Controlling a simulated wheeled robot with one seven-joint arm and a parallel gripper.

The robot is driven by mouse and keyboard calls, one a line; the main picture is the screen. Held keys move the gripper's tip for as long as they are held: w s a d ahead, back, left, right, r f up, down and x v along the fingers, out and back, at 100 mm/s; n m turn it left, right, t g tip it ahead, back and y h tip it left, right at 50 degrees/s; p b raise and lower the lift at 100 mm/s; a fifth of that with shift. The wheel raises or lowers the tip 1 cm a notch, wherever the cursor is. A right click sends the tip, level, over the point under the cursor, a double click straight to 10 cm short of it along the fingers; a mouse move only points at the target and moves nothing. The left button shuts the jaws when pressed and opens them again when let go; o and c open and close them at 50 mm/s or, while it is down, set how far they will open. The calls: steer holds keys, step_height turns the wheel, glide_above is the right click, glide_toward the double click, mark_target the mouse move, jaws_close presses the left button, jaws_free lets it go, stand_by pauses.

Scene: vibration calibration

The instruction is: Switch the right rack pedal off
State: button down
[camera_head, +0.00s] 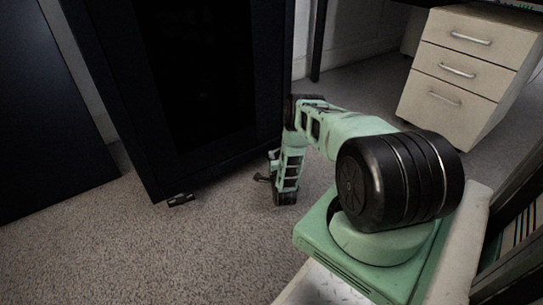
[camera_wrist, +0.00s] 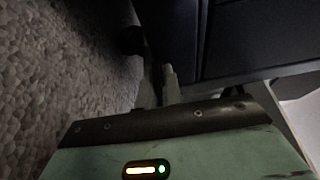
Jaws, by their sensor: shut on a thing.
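The black rack (camera_head: 215,90) stands on the carpet, with a small dark left pedal (camera_head: 181,200) sticking out at its lower front left corner. My gripper (camera_head: 264,178) is low at the rack's lower right front, just above the floor. In the wrist view a pale finger of my gripper (camera_wrist: 170,84) shows against the dark rack base (camera_wrist: 245,68). It is shut on the right rack pedal; the pedal itself is mostly hidden by my gripper and the dark shadow, and its tilt cannot be told.
A dark rounded thing (camera_wrist: 130,40) shows by the rack's base in the wrist view, too dim to identify. A dark panel (camera_head: 45,120) stands at left. A white drawer cabinet (camera_head: 470,70) stands at back right. Carpet (camera_head: 150,255) is clear in front.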

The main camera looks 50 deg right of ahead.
steer(key=shift+s+d+r+m+g+p, duration=0.1)
steer(key=shift+r+m+g+p, duration=0.25)
steer(key=shift+m+p, duration=0.35)
steer(key=shift+f+m+y, duration=0.1)
steer(key=shift+m+y, duration=0.2)
steer(key=shift+y, duration=0.1)
steer(key=c, duration=1.6)
jaws_free()
steer(key=shift+o, duration=0.2)
